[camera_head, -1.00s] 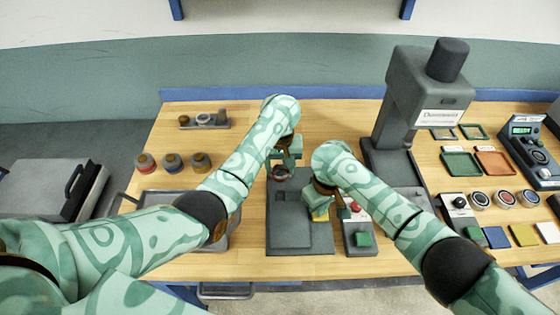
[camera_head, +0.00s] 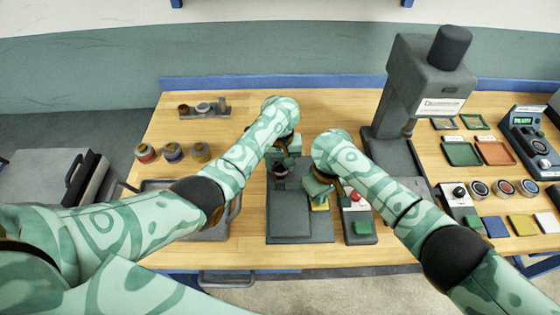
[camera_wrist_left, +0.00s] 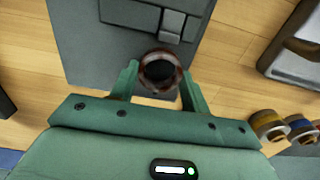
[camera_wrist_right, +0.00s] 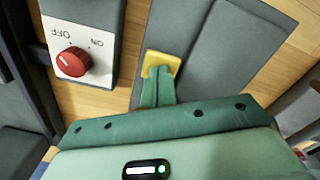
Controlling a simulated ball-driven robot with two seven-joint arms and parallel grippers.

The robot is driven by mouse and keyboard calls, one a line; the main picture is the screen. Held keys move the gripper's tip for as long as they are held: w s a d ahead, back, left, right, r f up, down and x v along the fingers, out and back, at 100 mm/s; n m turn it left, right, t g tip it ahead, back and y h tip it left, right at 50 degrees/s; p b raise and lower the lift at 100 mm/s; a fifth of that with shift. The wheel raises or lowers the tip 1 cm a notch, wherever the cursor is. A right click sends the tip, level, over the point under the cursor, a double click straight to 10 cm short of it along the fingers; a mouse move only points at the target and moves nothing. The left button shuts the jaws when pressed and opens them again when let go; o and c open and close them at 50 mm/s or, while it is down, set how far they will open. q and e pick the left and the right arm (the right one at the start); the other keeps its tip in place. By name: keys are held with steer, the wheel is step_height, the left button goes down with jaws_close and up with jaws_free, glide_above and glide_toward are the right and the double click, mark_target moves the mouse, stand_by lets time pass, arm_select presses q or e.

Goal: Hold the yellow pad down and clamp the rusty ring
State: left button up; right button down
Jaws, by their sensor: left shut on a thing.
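The rusty ring (camera_wrist_left: 160,72) is held between the two fingers of my left gripper (camera_wrist_left: 158,88), dark red-brown with a dark opening. In the head view the ring (camera_head: 281,170) is at the far part of the dark grey fixture plate (camera_head: 288,228), close to its small raised blocks (camera_wrist_left: 172,26). Whether it touches the blocks is unclear. In the head view the pad (camera_head: 321,206) is partly hidden by that gripper.
A white switch panel with a red knob (camera_wrist_right: 73,61) stands beside the plate. The grey press (camera_head: 418,85) stands behind right. Several rings (camera_head: 172,152) and a tray (camera_head: 160,186) are left.

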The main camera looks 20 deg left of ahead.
steer(key=shift+s+f, duration=0.1)
arm_select(q)
steer(key=o, duration=1.1)
step_height(320, 180, up, 9)
stand_by(0.4)
arm_select(e)
step_height(320, 180, up, 8)
stand_by(0.7)
